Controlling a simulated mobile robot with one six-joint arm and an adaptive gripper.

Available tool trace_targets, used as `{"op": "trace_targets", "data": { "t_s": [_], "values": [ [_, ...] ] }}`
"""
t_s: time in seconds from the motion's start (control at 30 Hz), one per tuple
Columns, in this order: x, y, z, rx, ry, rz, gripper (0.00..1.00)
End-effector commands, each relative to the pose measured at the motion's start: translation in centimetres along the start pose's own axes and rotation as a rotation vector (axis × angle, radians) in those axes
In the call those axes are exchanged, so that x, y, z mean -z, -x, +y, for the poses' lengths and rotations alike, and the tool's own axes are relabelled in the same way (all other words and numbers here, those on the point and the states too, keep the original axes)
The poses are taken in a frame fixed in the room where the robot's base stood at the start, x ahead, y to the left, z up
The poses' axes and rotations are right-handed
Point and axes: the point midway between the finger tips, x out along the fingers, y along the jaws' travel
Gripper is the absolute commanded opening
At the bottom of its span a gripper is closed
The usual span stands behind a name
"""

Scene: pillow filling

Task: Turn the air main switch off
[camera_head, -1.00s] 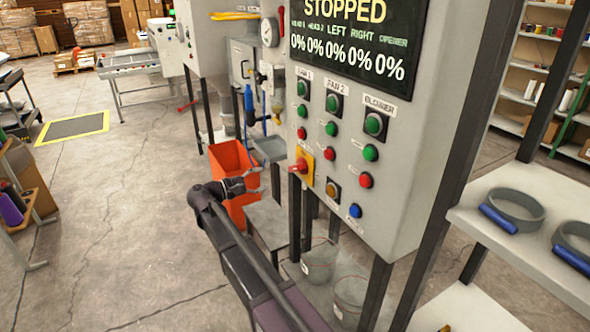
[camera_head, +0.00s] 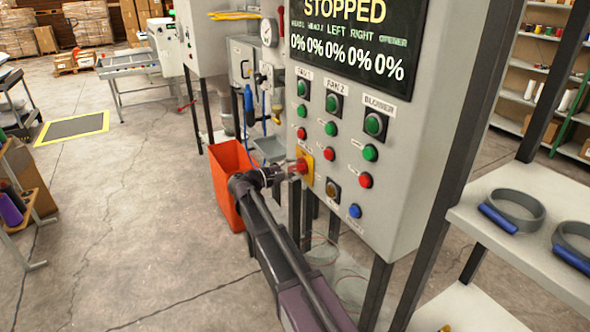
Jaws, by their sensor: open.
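A red rotary switch (camera_head: 299,168) on a yellow plate sits at the lower left of the grey control panel (camera_head: 405,190). Its label is too small to read, so I cannot confirm that it is the air main switch. My gripper (camera_head: 288,171) is open, with its fingers at the red knob from the left. The fingers partly cover the knob, and I cannot tell whether they touch it.
Green, red, amber and blue buttons (camera_head: 365,180) crowd the panel right of the switch. The display (camera_head: 350,40) reads STOPPED. An orange bin (camera_head: 226,165) stands behind my arm. A shelf (camera_head: 500,190) with blue-handled rings is at right.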

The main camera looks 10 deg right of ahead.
Motion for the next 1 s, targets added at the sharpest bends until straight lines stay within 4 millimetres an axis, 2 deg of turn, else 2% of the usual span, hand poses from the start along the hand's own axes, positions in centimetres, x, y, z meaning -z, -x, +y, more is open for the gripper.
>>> {"op": "trace_targets", "data": {
  "t_s": [0.4, 0.47, 0.63, 0.77, 1.0],
  "values": [
    [-0.01, -0.52, -0.01, 0.000, 0.000, 0.000, 0.66],
    [-0.01, -0.51, -0.01, 0.000, 0.000, 0.000, 0.51],
    [-0.01, -0.51, -0.01, 0.000, 0.000, 0.000, 0.00],
    [0.18, -0.10, 0.10, 0.001, 0.000, -0.001, 0.00],
    [-0.09, -0.75, -0.07, 0.003, 0.015, -0.003, 0.00]
  ]
}}
